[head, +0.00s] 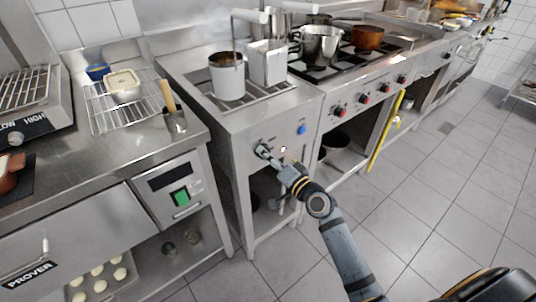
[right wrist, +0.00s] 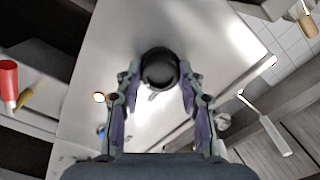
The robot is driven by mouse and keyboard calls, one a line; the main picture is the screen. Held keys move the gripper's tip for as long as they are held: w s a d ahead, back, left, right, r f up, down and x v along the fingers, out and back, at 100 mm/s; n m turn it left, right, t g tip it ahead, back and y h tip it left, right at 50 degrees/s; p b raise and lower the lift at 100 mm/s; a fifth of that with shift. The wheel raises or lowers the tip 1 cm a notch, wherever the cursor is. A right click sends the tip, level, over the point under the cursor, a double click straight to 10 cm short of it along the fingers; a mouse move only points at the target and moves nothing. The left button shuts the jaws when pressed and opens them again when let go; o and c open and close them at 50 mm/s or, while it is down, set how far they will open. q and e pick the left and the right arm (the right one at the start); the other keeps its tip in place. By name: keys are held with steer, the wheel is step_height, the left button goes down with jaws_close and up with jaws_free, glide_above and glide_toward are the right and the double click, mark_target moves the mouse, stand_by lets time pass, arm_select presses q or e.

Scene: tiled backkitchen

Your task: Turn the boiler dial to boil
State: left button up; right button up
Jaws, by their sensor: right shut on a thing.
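The boiler (head: 235,122) is a steel unit with pots in its top. Its dial is a dark round knob on the front panel, mostly hidden by my gripper in the head view; it shows clearly in the right wrist view as the dial (right wrist: 159,70). My right gripper (head: 266,153) is at the panel, and in the right wrist view its fingers (right wrist: 159,82) stand on either side of the dial, shut on it. A small pale light (head: 283,149) and a blue button (head: 302,129) sit right of the dial. My left gripper is not in view.
A stove with red-marked knobs (head: 362,98) and pans adjoins the boiler on the right. A steel counter (head: 120,160) with a wire rack stands left. Tiled floor (head: 440,200) is open at right.

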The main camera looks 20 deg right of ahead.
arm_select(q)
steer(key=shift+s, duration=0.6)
arm_select(e)
steer(key=shift+m, duration=0.8)
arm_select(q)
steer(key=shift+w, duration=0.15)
arm_select(e)
steer(key=o, duration=1.2)
steer(key=v, duration=0.7)
steer(key=shift+s+d, duration=0.1)
steer(key=shift+s, duration=0.15)
